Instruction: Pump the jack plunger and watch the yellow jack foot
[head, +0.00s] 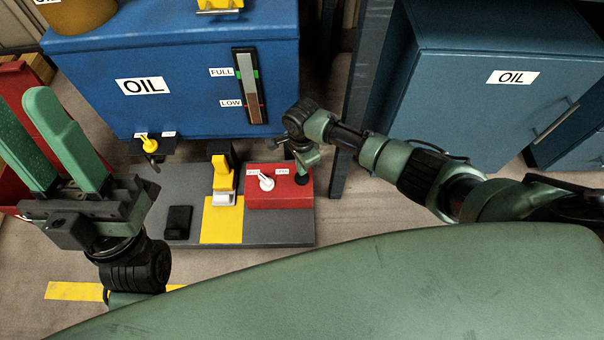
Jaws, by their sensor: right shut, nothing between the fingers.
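A red jack block (285,197) sits on the right of a grey base plate, with a white lever (266,182) on its top. A dark round plunger knob (302,180) shows at its upper right. My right gripper (304,164) is shut and empty, fingers pointing down just above the knob; I cannot tell whether they touch it. The yellow jack foot (222,180) stands left of the block, with a pale metal piece at its lower end over a yellow patch. My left gripper (22,108) is open and empty at the far left, fingers pointing up.
The grey base plate (280,232) also carries a black pedal-like piece (178,222). Behind it stands a blue oil tank (190,60) with a level gauge (249,86) and yellow tap (149,143). A blue cabinet (500,110) and dark post stand right.

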